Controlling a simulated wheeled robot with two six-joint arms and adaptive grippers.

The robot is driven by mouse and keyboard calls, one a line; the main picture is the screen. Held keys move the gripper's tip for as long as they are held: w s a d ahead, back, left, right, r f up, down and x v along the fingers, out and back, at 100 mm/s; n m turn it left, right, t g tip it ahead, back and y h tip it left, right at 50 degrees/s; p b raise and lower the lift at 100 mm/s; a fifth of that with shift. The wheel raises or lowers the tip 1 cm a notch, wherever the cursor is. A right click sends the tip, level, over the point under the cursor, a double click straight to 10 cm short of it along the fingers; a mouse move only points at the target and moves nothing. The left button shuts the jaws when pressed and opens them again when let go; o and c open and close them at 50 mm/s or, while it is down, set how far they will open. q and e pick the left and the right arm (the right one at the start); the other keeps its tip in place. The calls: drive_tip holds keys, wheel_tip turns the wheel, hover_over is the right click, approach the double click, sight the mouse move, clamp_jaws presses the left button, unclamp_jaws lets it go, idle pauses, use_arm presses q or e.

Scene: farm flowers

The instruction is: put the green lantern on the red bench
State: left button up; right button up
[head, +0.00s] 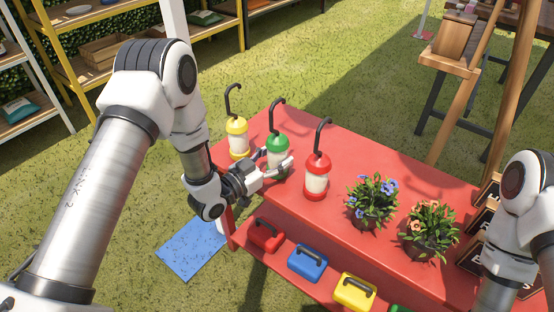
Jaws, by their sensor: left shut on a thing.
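The green lantern (278,144) has a green cap, a pale body and a dark hooked handle. It stands upright over the far left part of the red bench (352,149), between a yellow and a red lantern. My left gripper (277,162) is shut on its lower body, and the fingers hide part of its base. I cannot tell whether the base touches the bench top. My right arm (524,205) shows at the right edge, but its gripper is outside the view.
The yellow lantern (237,138) and red lantern (316,177) stand close on either side. Two potted flowers (372,200) and (431,228) stand on the right of the bench. A lower shelf holds red, blue and yellow boxes (307,262). The bench's back middle is clear.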

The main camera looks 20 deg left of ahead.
use_arm(q)
drive_tip(key=shift+r, duration=0.15)
drive_tip(key=o, duration=1.4)
drive_tip(key=shift+f, duration=0.2)
